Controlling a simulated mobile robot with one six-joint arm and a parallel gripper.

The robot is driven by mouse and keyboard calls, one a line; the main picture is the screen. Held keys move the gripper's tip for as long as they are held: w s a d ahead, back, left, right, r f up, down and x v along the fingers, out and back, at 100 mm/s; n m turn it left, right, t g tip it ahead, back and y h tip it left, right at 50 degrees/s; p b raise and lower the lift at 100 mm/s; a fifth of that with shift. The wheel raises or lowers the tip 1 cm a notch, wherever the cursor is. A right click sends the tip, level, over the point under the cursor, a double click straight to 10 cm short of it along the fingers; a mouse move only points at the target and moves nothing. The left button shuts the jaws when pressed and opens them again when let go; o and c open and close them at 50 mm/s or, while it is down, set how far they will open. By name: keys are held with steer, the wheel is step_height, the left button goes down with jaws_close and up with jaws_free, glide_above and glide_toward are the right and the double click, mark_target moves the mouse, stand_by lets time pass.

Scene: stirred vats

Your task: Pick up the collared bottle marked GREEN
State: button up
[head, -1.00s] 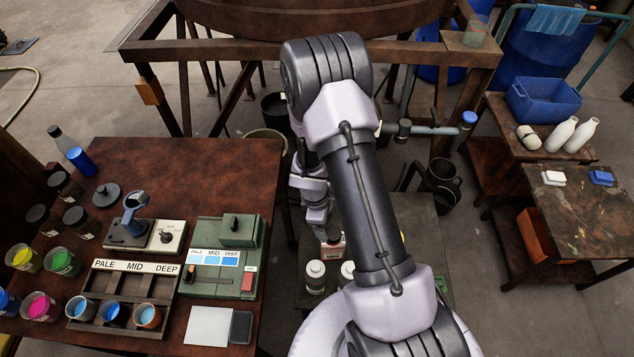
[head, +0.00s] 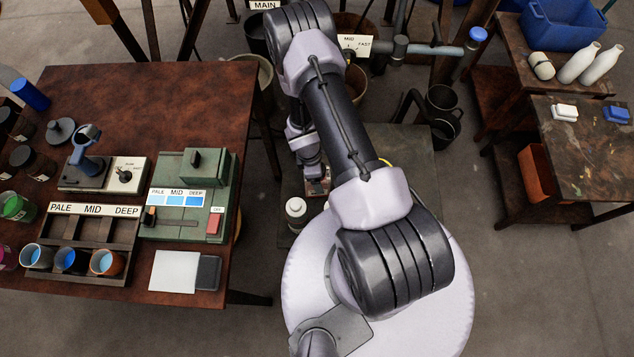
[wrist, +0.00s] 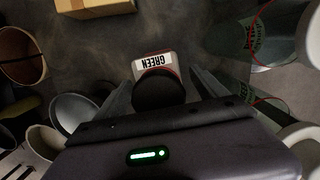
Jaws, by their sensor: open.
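The bottle marked GREEN (wrist: 153,64) shows in the wrist view with a dark round cap and a white label that reads upside down. My gripper (wrist: 161,80) is open, with one finger on each side of the bottle and gaps visible between. Whether the fingers are level with its collar cannot be told, since the cap and my gripper body hide the lower part. In the head view my gripper (head: 316,178) hangs over the low dark stand, and my arm hides most of the bottle.
A white-capped bottle (head: 296,208) stands close by on the low stand (head: 410,150). The wrist view shows pale round vessels (wrist: 72,110) at left and green-marked glassware (wrist: 262,35) at right. A brown workbench (head: 210,90) with a green control box (head: 185,195) is at left.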

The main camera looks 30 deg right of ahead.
step_height(320, 180, down, 3)
steer(key=shift+s+d+f+b, duration=0.1)
steer(key=shift+d+b, duration=0.05)
steer(key=shift+b, duration=0.3)
steer(key=shift+r, duration=0.2)
steer(key=shift+c, duration=0.4)
steer(key=c, duration=1.4)
